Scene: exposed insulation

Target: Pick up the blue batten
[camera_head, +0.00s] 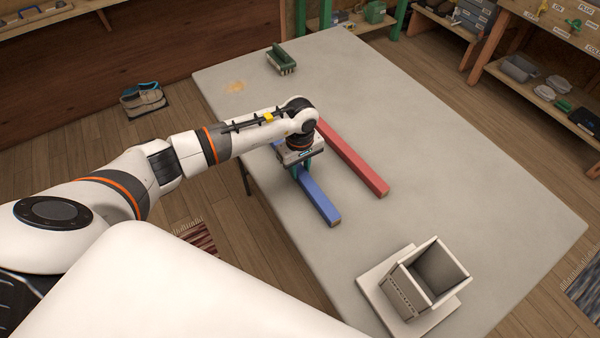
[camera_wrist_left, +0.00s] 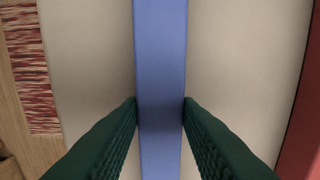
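The blue batten (camera_head: 319,197) lies along the near left part of the grey table (camera_head: 440,165). My left gripper (camera_head: 302,168) points down over its far part, and the gripper body hides some of the batten. In the left wrist view the blue batten (camera_wrist_left: 161,50) runs from top to bottom through the middle. The dark green fingers of my left gripper (camera_wrist_left: 160,105) are on either side of it, their tips against its two edges. The batten appears to rest on the table. My right gripper is not in view.
A red batten (camera_head: 353,163) lies roughly parallel, just right of the blue one; its edge also shows in the wrist view (camera_wrist_left: 306,120). A grey open box (camera_head: 432,272) stands on a pale board near the front. A green brush-like block (camera_head: 281,60) sits at the far end. The table's right side is clear.

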